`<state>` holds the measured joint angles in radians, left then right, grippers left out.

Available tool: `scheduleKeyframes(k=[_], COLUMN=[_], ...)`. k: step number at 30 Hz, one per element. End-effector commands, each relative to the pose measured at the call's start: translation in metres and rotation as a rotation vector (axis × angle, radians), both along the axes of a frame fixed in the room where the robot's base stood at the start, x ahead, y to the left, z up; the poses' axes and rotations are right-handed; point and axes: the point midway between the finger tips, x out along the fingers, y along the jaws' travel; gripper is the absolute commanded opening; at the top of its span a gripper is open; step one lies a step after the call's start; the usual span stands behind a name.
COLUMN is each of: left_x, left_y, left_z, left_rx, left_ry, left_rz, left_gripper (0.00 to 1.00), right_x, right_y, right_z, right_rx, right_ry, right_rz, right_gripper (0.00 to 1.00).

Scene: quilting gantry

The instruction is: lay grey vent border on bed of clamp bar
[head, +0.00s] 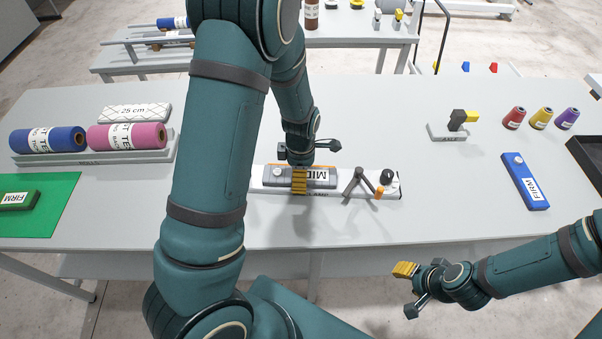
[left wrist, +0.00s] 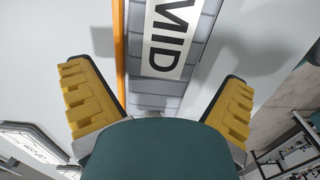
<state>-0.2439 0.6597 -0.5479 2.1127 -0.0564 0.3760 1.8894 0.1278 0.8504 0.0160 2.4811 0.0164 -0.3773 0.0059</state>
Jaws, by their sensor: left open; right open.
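The grey vent border (head: 277,180), with a white MID label, lies along the white clamp bar (head: 350,193) near the table's front edge. Whether it sits flat on the bed is hard to tell. The clamp bar has a dark forked arm, a black knob and an orange part at its right end. My left gripper (head: 302,172) is open above the border. In the left wrist view the border (left wrist: 148,92) shows between its spread yellow fingers, with space on both sides. My right gripper (head: 409,290) is open and empty, in front of the table's edge.
Blue (head: 48,139) and pink (head: 126,136) rolls lie in a rack at the left. A green FIRM piece (head: 22,199) lies on a green mat (head: 56,222). A blue FIRM piece (head: 525,181) and several cones (head: 541,118) are right.

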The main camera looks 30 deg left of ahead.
Motion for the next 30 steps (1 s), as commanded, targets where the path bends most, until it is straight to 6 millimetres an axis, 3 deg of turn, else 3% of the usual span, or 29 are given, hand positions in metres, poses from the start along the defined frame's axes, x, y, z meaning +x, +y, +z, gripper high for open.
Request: scheduleKeyframes(k=[15, 21, 30], left_x=[0.001, 0.001, 0.001], left_y=[-0.002, -0.002, -0.002], left_z=[0.094, 0.111, 0.113], left_rx=[-0.003, -0.002, -0.002], left_ry=[-0.004, -0.001, 0.001], left_rz=[-0.005, -0.003, -0.002], left_gripper=[1.0, 1.0, 1.0], right_x=[0.0, 0.0, 0.0], right_y=[0.0, 0.0, 0.0], right_z=[0.0, 0.0, 0.0], right_rx=[0.0, 0.0, 0.0], right_ry=[0.0, 0.0, 0.0], right_rz=[0.0, 0.0, 0.0], right_gripper=[0.47, 0.47, 0.47])
